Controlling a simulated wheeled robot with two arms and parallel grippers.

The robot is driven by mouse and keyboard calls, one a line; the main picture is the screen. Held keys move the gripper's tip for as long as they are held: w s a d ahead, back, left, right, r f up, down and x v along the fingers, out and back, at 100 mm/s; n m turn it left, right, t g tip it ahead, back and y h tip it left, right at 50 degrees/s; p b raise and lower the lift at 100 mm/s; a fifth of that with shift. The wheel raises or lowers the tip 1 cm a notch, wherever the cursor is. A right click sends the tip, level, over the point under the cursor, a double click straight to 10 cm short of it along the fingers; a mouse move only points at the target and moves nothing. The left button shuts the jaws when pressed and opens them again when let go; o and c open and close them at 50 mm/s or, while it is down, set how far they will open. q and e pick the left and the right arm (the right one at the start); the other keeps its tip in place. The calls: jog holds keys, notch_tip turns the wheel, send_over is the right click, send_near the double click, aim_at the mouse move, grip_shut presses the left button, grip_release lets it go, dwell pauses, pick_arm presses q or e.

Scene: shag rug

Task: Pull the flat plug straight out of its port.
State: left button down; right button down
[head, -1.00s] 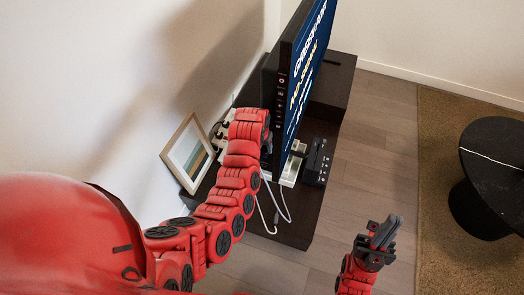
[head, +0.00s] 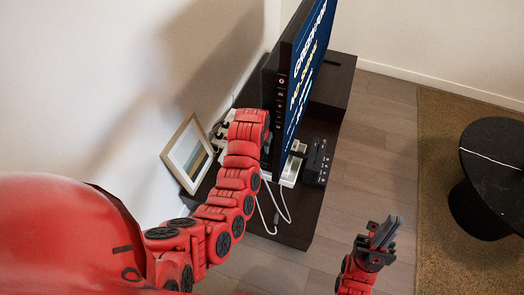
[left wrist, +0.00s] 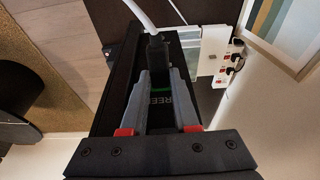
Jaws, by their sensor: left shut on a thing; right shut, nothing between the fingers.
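The flat plug (left wrist: 156,50) is dark, with a white cable (left wrist: 139,16) running from it, in the left wrist view. My left gripper (left wrist: 157,73) is shut on the plug, one grey finger on each side. In the head view my left arm reaches to the near edge of the television (head: 280,100), and its fingers and the plug are hidden there. The port is not clearly visible, so I cannot tell how far the plug sits in it. My right gripper (head: 383,236) is shut and empty, off to the right above the floor.
The television stands on a dark low cabinet (head: 300,229). A picture frame (head: 187,152) leans at the wall. A round black table (head: 500,150) stands right. The wood floor between is clear.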

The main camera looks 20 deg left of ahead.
pick_arm(q)
jog(key=shift+s, duration=0.15)
jog(key=shift+s+p, duration=0.55)
jog(key=shift+s, duration=0.1)
jog(key=shift+s+f, duration=0.1)
jog(key=shift+s, duration=0.05)
jog(key=s+p, duration=0.1)
jog(key=s, duration=0.2)
jog(key=shift+a+f+p, duration=0.1)
jog(key=shift+f+p, duration=0.05)
jog(key=shift+p, duration=0.25)
jog(key=shift+s, duration=0.1)
jog(key=shift+s+f+p, duration=0.15)
jog(key=shift+s+p, duration=0.7)
jog(key=shift+s, duration=1.05)
